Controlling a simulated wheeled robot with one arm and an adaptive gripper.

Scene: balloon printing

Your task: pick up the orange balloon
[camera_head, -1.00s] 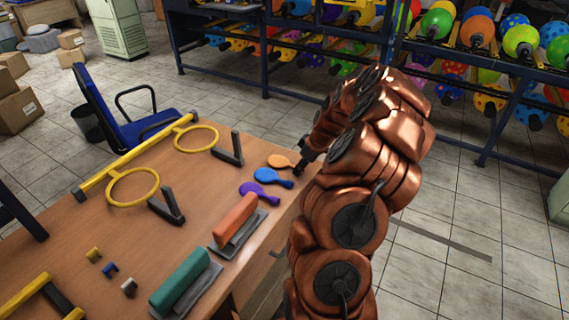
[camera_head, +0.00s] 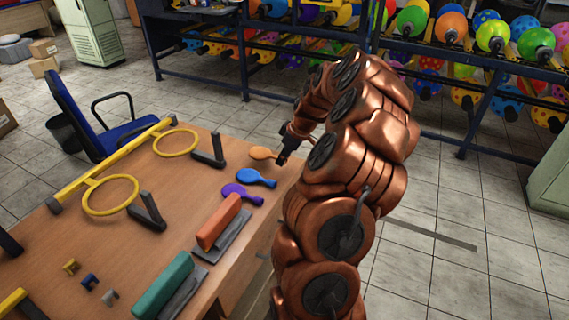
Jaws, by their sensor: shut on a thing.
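The orange balloon (camera_head: 261,153) is flat and uninflated, near the far right edge of the wooden table (camera_head: 120,238). My gripper (camera_head: 282,160) is at the balloon's right end, its neck side, and is shut on it. The balloon's round body points left, away from my gripper. The fingertips are small and dark in this view, and my copper arm hides part of the table's right edge. I cannot tell whether the balloon is clear of the table top.
A blue balloon (camera_head: 256,178) and a purple balloon (camera_head: 241,194) lie close by. Orange (camera_head: 219,222) and teal (camera_head: 163,286) handled blocks stand nearer. Yellow ring frames (camera_head: 110,196) are to the left. Racks of inflated balloons (camera_head: 452,27) stand behind.

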